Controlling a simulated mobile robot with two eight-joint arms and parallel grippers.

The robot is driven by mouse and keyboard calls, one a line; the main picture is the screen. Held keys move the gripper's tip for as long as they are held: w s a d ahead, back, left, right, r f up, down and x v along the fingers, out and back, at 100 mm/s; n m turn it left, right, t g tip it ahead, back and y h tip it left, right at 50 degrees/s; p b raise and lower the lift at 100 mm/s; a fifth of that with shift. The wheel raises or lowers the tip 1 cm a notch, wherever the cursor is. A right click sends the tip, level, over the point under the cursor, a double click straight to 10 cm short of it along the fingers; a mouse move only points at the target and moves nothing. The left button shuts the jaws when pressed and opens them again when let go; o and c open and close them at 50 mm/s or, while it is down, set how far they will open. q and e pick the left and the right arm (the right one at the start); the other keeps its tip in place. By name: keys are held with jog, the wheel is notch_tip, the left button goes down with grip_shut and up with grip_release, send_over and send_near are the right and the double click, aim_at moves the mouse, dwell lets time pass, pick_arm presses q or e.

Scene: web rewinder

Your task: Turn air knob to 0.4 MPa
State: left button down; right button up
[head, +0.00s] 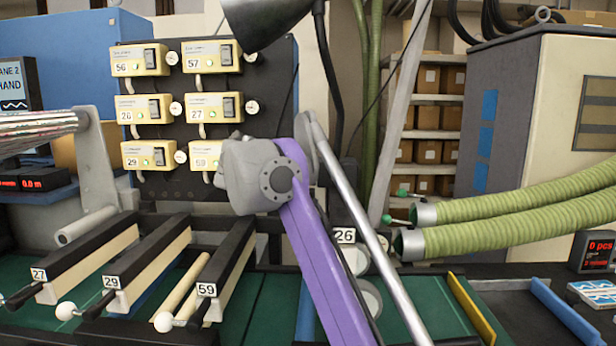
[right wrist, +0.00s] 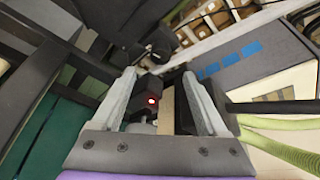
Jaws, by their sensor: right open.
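No part is clearly readable as the air knob, and no 0.4 MPa marking is legible. In the head view two pale round parts, an upper one (head: 358,262) and a lower one (head: 371,298), show partly behind my purple arm, below a plate marked 26 (head: 344,236). In the right wrist view my right gripper (right wrist: 160,86) is open, its grey fingers apart. A dark block with a red light (right wrist: 152,99) and a pale rounded part (right wrist: 141,126) show between the fingers; contact cannot be told. My right gripper is hidden in the head view. My left gripper is not in view.
A black panel (head: 239,150) holds several cream boxes with switches and numbers. Numbered black-and-cream bars (head: 139,262) stand at the left. Two green hoses (head: 520,212) reach in from the right. A yellow guide (head: 470,308) lies on the green bed.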

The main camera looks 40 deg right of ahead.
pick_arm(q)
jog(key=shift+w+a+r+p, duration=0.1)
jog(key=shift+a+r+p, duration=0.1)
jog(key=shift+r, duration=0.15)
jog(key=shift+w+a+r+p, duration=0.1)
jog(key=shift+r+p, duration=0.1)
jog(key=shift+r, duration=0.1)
pick_arm(e)
jog(key=x, duration=1)
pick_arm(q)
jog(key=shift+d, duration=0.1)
pick_arm(e)
jog(key=shift+c, duration=0.2)
